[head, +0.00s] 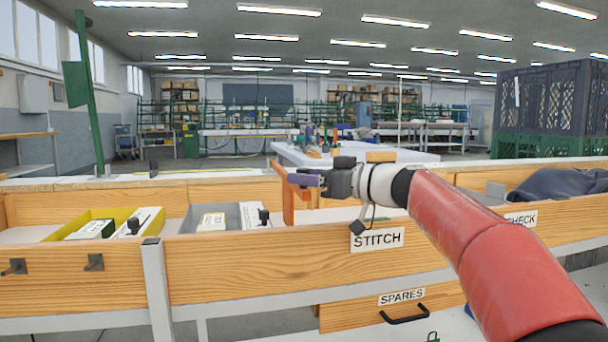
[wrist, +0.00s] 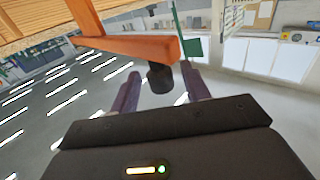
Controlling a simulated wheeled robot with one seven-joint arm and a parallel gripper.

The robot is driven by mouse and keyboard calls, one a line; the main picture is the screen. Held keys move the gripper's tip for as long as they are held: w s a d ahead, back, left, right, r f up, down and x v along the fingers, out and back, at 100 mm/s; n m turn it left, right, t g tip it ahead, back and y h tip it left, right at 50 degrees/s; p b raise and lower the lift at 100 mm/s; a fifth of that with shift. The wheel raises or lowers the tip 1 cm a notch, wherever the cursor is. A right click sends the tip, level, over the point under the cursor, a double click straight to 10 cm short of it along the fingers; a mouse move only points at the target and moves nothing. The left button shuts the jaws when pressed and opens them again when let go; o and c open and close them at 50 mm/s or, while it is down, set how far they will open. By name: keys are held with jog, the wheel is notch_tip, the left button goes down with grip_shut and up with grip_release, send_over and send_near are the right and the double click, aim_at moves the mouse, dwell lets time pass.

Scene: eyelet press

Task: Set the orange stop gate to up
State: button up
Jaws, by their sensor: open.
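The orange stop gate (head: 286,200) stands at the wooden bench's divider, left of my gripper in the head view. Its upper part slants up and left above the wooden rim. In the wrist view the orange bar (wrist: 130,46) crosses the upper part of the picture, with a dark round knob (wrist: 160,79) at its end. My gripper (head: 297,180) has purple fingers and is open. In the wrist view the knob is between the two fingers (wrist: 161,70), with gaps visible on both sides. The far side of the gate is hidden.
Left bins hold a yellow tray (head: 62,232) and a grey tray (head: 186,222) with boxes. A STITCH label (head: 377,239) is on the bench front. A green post (head: 92,120) rises at left. A dark cloth (head: 562,184) lies at right. A SPARES drawer (head: 350,315) sits below.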

jog(key=shift+w+a, duration=0.3)
jog(key=shift+a, duration=0.25)
grip_shut()
